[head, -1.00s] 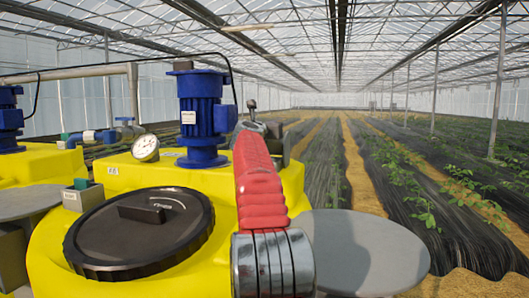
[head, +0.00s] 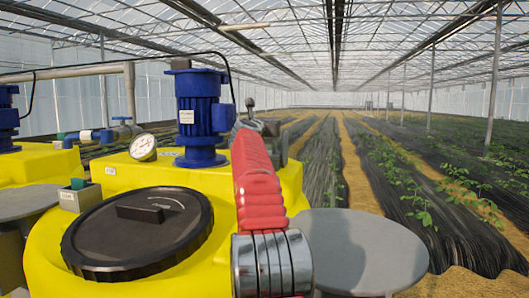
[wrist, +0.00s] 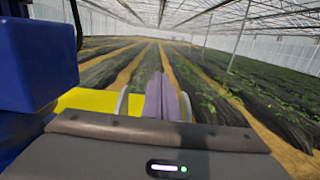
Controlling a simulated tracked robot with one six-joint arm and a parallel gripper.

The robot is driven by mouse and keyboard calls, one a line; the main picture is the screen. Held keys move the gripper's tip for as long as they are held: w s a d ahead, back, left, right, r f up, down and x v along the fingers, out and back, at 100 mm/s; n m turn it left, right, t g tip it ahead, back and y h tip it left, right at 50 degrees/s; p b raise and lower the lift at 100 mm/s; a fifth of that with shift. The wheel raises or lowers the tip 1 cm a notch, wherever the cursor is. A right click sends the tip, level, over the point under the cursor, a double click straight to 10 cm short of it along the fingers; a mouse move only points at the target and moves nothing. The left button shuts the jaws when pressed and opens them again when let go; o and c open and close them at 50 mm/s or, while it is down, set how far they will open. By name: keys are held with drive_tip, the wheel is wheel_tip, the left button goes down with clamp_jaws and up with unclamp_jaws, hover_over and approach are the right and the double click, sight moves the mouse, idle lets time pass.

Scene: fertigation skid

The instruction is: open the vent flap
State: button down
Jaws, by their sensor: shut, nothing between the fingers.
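I cannot pick out a vent flap for certain in either view. My gripper (wrist: 161,92) shows in the wrist view as narrow purple-grey fingers, shut and empty, beyond a dark grey wrist housing. Pale curved edges show on both sides of the fingers, and I cannot tell what they belong to. In the head view my red-sleeved arm reaches forward past the blue motor (head: 199,115), and hides most of the gripper and what lies just in front of it. The motor's blue body also fills the left of the wrist view (wrist: 40,55), close beside the gripper.
A yellow tank (head: 45,245) with a black round lid (head: 138,230) stands at front left. A pressure gauge (head: 143,147) and pipework (head: 100,135) stand behind. A grey round plate (head: 362,252) lies right of my arm. Crop rows (head: 410,170) stretch away beyond.

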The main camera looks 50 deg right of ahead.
drive_tip(key=shift+s+a, duration=0.1)
idle(0.5)
drive_tip(key=f+v, duration=0.1)
drive_tip(key=v, duration=0.8)
drive_tip(key=shift+a+f, duration=0.2)
drive_tip(key=shift+a, duration=0.15)
drive_tip(key=s+a+f+h, duration=0.1)
drive_tip(key=s+a+f, duration=0.2)
drive_tip(key=a+f, duration=0.3)
wheel_tip(320, 180, down, 3)
drive_tip(key=shift+r+t, duration=0.2)
drive_tip(key=shift+t, duration=0.1)
idle(0.3)
drive_tip(key=shift+x, duration=5.05)
